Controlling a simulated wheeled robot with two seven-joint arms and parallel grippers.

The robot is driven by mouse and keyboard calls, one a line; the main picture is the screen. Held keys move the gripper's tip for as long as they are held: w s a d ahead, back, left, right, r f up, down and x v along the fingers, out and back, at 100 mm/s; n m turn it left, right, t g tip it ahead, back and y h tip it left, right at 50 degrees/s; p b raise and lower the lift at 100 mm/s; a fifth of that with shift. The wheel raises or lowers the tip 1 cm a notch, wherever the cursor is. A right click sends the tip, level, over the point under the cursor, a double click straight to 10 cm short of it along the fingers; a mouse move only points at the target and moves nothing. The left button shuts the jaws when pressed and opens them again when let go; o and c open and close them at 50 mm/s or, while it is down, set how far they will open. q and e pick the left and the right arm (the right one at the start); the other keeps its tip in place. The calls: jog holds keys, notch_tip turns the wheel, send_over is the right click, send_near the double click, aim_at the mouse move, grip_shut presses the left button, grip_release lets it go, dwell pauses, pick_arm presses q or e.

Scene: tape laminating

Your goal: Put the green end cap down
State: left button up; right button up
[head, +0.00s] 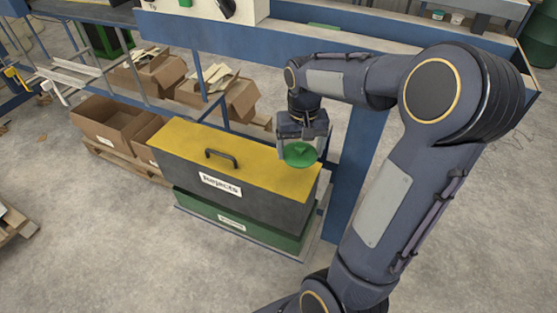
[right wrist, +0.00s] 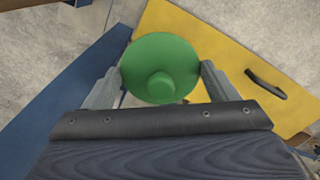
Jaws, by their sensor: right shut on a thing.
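The green end cap (head: 300,155) is a round disc with a small knob in its middle. My right gripper (head: 300,150) is shut on it and holds it over the right end of the yellow lid (head: 255,163) of the rejects box. In the right wrist view the green end cap (right wrist: 160,68) sits between the two fingers (right wrist: 160,82), one on each side of its rim. The lid (right wrist: 220,40) shows beyond it. I cannot tell the exact gap between cap and lid. My left gripper is not in view.
The dark box labelled Rejects (head: 220,186) stands on a green box (head: 240,222), and its lid has a black handle (head: 221,158). A blue post (head: 357,175) rises right of it. Open cardboard boxes (head: 108,122) stand to the left. Concrete floor is clear in front.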

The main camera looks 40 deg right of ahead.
send_over(279, 169)
notch_tip(279, 169, down, 7)
jog(key=shift+r+p, duration=0.1)
jog(key=shift+p, duration=0.25)
jog(key=shift+w+f, duration=0.1)
jog(key=shift+f, duration=1.5)
jog(key=shift+f, duration=0.2)
jog(key=o, duration=0.9)
jog(key=shift+r, duration=0.1)
